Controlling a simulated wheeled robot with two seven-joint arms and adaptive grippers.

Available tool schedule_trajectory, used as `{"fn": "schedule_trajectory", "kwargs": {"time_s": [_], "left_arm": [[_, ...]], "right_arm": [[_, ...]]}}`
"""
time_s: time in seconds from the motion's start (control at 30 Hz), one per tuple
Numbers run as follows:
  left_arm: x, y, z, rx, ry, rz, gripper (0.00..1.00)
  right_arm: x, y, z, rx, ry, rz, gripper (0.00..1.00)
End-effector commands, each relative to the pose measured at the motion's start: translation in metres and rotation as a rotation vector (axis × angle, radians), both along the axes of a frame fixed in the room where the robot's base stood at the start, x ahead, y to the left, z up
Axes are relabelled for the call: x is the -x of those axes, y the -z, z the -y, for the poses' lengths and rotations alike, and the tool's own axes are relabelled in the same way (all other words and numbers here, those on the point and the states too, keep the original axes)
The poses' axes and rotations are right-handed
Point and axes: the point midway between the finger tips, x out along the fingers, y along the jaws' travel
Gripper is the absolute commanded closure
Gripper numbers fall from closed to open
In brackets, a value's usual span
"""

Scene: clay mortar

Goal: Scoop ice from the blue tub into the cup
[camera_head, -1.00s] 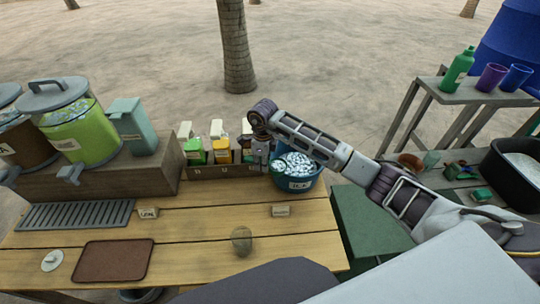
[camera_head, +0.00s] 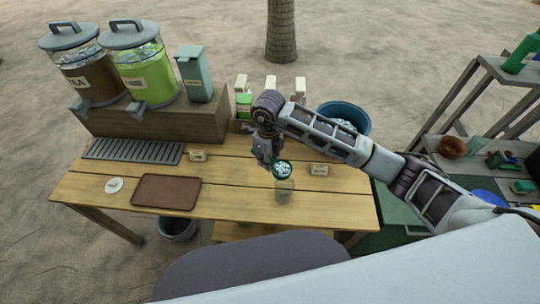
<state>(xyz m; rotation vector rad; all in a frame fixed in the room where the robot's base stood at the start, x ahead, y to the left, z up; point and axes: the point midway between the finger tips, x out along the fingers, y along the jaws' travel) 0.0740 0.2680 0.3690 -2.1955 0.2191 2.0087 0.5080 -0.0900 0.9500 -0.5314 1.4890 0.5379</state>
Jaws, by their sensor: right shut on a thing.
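The blue tub (camera_head: 364,123) stands at the back right of the wooden table, partly hidden behind my right arm, with white ice showing inside. My right gripper (camera_head: 268,162) points down over the table and is shut on a green scoop (camera_head: 283,176) heaped with white ice. The clear cup (camera_head: 285,190) stands on the table just below the scoop in the picture. The scoop covers the cup's upper part, and I cannot tell whether they touch. My left gripper is out of view.
A brown tray (camera_head: 166,191), a small white disc (camera_head: 114,185) and a grey drip grate (camera_head: 133,151) lie to the left. Drink dispensers (camera_head: 146,68) stand on a wooden block behind. A small label (camera_head: 319,169) stands right of the cup. The front table boards are mostly clear.

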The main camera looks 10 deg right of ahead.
Motion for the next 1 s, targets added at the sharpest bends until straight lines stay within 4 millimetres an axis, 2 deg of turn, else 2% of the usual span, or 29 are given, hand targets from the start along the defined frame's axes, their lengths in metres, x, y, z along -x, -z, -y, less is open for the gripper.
{"fn": "schedule_trajectory", "kwargs": {"time_s": [0.43,1.0], "left_arm": [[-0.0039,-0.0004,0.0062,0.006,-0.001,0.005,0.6],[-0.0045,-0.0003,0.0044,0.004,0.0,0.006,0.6]], "right_arm": [[0.004,-0.0017,0.0019,0.009,0.311,-0.013,1.0],[0.004,-0.0014,0.002,0.007,0.359,-0.014,1.0]]}}
